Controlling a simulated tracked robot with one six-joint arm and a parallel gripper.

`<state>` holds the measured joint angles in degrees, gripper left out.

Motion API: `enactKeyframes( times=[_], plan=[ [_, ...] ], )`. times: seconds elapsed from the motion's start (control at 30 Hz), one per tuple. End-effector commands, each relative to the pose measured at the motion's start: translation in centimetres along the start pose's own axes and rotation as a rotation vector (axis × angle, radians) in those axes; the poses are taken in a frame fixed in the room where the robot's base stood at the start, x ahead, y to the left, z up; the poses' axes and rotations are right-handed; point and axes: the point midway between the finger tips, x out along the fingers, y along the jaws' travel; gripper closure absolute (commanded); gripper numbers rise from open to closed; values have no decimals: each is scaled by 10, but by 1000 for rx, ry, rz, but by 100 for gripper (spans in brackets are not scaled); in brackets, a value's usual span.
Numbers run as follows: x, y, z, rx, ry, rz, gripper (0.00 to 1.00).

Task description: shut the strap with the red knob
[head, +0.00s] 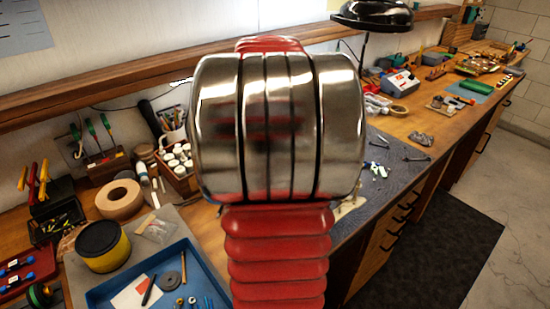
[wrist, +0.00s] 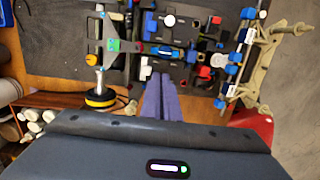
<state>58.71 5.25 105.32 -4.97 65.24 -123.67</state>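The racecar chassis lies on a dark mat in the wrist view, with several blue parts and a blue block (wrist: 165,52) near its middle. In the head view my arm hides the chassis and the gripper.
A black and yellow wheel-like piece (wrist: 100,98) stands beside the chassis, and a beige clamp-like part (wrist: 268,50) lies at its right. In the head view, a blue tray (head: 205,262), a yellow tin (head: 103,247) and a tape roll (head: 119,199) crowd the bench at left.

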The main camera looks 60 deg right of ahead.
Motion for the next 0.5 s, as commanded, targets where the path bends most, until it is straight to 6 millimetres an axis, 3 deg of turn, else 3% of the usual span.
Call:
enactKeyframes(
  times=[0.03, 0.5],
  plan=[
    [12, -4, -10, -3, 25, -23, 100],
    [10, -2, -21, -8, 36, -25, 100]
  ],
)
